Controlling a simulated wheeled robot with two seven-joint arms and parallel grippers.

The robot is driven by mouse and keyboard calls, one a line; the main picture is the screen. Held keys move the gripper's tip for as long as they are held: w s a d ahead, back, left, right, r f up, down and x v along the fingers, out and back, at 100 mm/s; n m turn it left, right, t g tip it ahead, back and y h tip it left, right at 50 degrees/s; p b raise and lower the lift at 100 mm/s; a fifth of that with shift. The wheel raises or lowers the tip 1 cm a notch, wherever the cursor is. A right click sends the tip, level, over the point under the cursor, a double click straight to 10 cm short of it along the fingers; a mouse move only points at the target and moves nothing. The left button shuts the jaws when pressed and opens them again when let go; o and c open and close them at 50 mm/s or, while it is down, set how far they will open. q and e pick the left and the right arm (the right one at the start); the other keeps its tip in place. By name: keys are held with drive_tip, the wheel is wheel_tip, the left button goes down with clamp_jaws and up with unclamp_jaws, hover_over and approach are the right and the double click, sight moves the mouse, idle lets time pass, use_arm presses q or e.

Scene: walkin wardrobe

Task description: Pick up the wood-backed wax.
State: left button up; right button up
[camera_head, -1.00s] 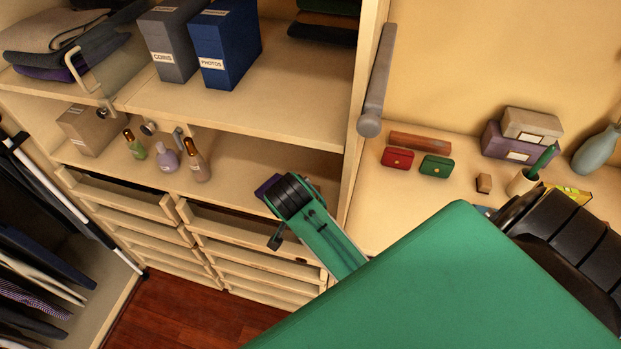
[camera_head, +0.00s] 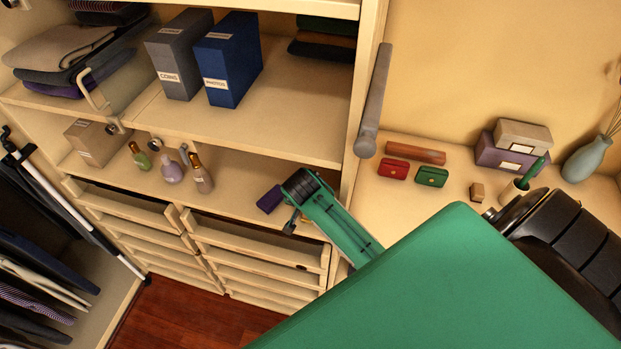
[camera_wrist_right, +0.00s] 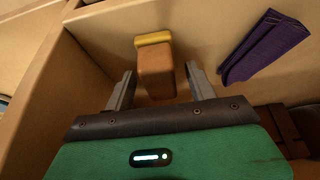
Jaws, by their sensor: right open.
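The wood-backed wax (camera_wrist_right: 156,68) is a small brown block with a yellow layer at its far end. In the right wrist view it stands between and just beyond my right gripper's fingers (camera_wrist_right: 161,74), which are spread apart and hold nothing. Light wooden walls enclose the spot on the left and far side. In the head view my right gripper (camera_head: 291,222) is small and partly hidden by my green arm, at the front of the lower shelf above the drawers. I cannot make out the wax clearly there. My left gripper is out of view.
A folded purple cloth (camera_wrist_right: 264,46) lies right of the wax; a purple item (camera_head: 270,199) shows beside my wrist in the head view. Small bottles (camera_head: 171,168) stand left on the shelf. A vertical panel (camera_head: 362,100) with a grey rod rises to the right.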

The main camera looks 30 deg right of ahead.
drive_tip(key=c, duration=1)
drive_tip(key=shift+r+b, duration=0.45)
drive_tip(key=shift+b, duration=0.1)
drive_tip(key=s+a+b, duration=0.2)
drive_tip(key=s+a, duration=0.2)
drive_tip(key=s+a+b, duration=0.2)
drive_tip(key=s+a, duration=0.1)
drive_tip(key=a, duration=0.2)
drive_tip(key=s+a+b, duration=0.3)
drive_tip(key=s+a, duration=0.1)
drive_tip(key=shift+s+a+r, duration=0.3)
drive_tip(key=shift+a, duration=0.1)
